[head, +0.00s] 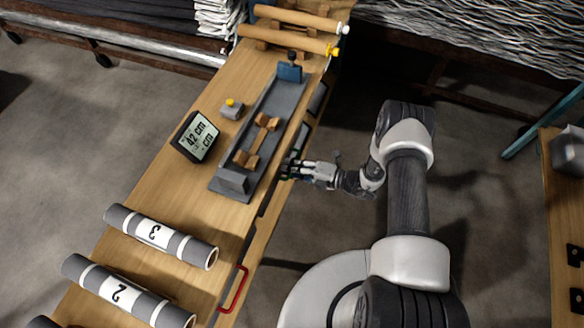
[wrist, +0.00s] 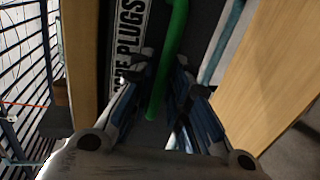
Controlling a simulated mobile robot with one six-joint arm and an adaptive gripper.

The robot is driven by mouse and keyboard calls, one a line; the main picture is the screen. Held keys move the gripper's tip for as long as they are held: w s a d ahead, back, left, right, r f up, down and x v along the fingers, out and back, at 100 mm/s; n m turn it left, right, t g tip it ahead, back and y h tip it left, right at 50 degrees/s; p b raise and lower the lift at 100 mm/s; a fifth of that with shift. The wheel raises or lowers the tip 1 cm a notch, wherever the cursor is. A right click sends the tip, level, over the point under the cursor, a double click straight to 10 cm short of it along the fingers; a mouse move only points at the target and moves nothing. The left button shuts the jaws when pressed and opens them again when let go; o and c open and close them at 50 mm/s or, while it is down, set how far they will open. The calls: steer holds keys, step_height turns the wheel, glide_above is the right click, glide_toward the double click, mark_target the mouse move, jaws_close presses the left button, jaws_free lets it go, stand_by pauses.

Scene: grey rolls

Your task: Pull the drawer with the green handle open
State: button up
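The green handle (wrist: 168,60) is a slim bar in the wrist view, running lengthwise between the two fingers of my gripper (wrist: 163,78). The fingers are apart, one on each side of the bar, with a visible gap to it. Behind the bar is a dark drawer front with a white label (wrist: 128,40) on which "PLUGS" can be read. In the head view my gripper (head: 289,169) is at the bench's right side, by the grey trough; the green handle is mostly hidden there by the fingers.
A red handle (head: 233,290) sticks out from the same bench side, nearer the bottom. The wooden bench top (head: 185,185) carries grey rolls (head: 160,236), a display (head: 195,136) and a grey trough (head: 285,97). The floor right of the bench is open around my arm.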

jaws_close()
stand_by(0.5)
